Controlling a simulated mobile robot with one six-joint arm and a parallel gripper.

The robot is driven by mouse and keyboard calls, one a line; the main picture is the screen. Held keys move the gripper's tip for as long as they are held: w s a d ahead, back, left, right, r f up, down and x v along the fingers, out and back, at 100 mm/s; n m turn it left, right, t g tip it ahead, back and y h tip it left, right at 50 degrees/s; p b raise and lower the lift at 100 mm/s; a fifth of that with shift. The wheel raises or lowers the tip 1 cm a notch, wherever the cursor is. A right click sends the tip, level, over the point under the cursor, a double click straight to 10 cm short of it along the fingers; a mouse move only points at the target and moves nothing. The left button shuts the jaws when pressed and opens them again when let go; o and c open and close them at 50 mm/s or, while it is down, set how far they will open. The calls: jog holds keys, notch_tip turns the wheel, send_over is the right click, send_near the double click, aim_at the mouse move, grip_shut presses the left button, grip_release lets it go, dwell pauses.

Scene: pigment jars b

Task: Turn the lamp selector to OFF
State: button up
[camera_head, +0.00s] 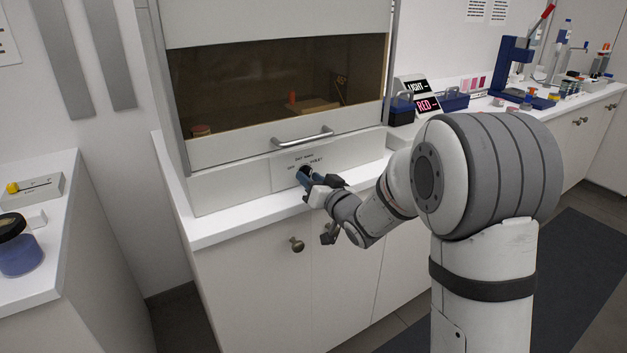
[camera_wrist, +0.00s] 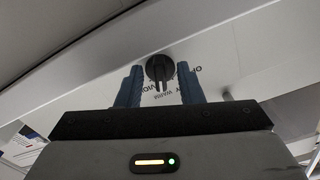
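The lamp selector (camera_wrist: 158,69) is a round dark knob with a raised grip bar, on the white front panel below the cabinet's sash. In the head view the knob (camera_head: 305,169) is mostly hidden by my gripper (camera_head: 307,177). In the wrist view the two blue fingers of my gripper (camera_wrist: 160,84) stand on either side of the knob, with gaps between them and its bar. The gripper looks open around it. Printed labels (camera_wrist: 182,78) around the knob are upside down and partly covered; I cannot read the setting for certain.
A sash handle (camera_head: 302,138) sticks out just above the selector. A narrow white ledge (camera_head: 235,218) runs below the panel. A small sign (camera_head: 425,104) reading "LIGHT" and "RED" stands at right. A blue jar (camera_head: 18,250) stands on the left counter.

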jog(key=shift+c, duration=0.3)
grip_shut()
jog(key=shift+d, duration=0.1)
jog(key=shift+f+n+b, duration=0.15)
jog(key=shift+n+b, duration=0.15)
jog(key=shift+b, duration=0.2)
jog(key=n+b, duration=0.2)
jog(key=b, duration=0.1)
jog(key=shift+f+n+b, duration=0.15)
jog(key=shift+n+b, duration=0.15)
jog(key=shift+b, duration=0.05)
jog(key=n+b, duration=0.4)
jog(key=b, duration=0.1)
jog(key=shift+w+d, duration=0.1)
jog(key=n+b, duration=0.4)
jog(key=shift+n, duration=0.4)
jog(key=shift+r+n+b, duration=0.2)
jog(key=shift+n+b, duration=0.65)
jog(key=shift+n, duration=0.1)
jog(key=shift+r+n+b, duration=0.15)
jog(key=shift+n+b, duration=0.65)
jog(key=shift+n, duration=0.15)
